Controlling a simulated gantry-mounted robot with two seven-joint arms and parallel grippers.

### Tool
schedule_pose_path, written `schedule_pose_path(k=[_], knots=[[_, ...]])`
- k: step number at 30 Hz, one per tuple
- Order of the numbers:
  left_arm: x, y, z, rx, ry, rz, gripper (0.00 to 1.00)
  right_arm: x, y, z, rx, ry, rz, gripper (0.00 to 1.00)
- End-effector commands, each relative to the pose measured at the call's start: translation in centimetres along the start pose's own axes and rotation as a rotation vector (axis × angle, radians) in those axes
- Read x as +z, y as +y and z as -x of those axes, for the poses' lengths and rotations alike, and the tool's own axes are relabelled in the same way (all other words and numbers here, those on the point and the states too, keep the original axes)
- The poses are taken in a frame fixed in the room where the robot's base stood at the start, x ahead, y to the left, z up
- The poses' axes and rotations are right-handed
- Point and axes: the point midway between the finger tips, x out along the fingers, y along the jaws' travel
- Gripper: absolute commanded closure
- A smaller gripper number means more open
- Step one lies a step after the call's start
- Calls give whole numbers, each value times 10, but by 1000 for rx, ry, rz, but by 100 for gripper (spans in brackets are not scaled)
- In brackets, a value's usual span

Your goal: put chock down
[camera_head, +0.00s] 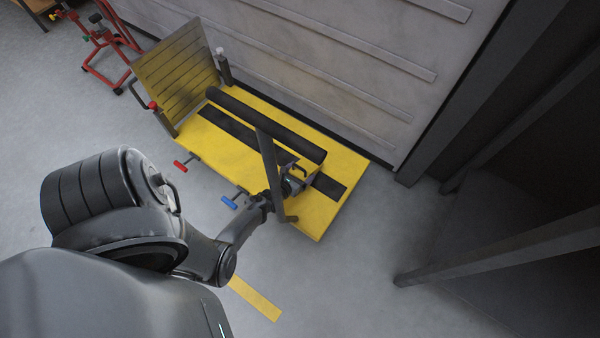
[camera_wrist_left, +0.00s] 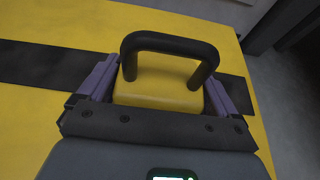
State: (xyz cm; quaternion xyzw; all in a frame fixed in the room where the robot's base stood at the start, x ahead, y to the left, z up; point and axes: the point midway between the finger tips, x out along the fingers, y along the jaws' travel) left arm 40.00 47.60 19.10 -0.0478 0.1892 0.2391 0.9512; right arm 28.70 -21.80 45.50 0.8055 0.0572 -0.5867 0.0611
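The chock (camera_wrist_left: 160,88) is a yellow block with a black arched handle, seen in the left wrist view. My left gripper (camera_wrist_left: 160,95) has its purple-grey fingers along both sides of the block, which fills the space between them. In the head view my left gripper (camera_head: 292,184) is low over the near right end of the yellow lift platform (camera_head: 222,146), close to a black strip. The chock is mostly hidden there by my gripper and a dark bar. Whether its underside touches the platform cannot be told. My right gripper is not in view.
A long dark roller-like tube (camera_head: 265,124) lies along the platform, and a slanted dark bar (camera_head: 270,170) crosses near my gripper. A ramp plate (camera_head: 178,70) stands upright at the far left end. Red (camera_head: 187,162) and blue (camera_head: 235,200) handles stick out at the near side. Dark posts stand at right.

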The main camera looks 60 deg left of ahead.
Motion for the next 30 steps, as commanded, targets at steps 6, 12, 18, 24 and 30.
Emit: schedule_pose_path(k=[6, 12, 18, 24, 30], knots=[[0, 0, 0, 0, 0, 0, 0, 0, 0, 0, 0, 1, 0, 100], [4, 0, 5, 0, 1, 0, 0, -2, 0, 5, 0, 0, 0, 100], [7, 0, 30, 0, 3, 1, 0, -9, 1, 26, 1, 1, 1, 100], [8, 0, 66, 1, 3, 1, 0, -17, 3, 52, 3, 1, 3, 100], [7, 1, 98, 2, 2, 1, 0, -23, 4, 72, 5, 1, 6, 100]])
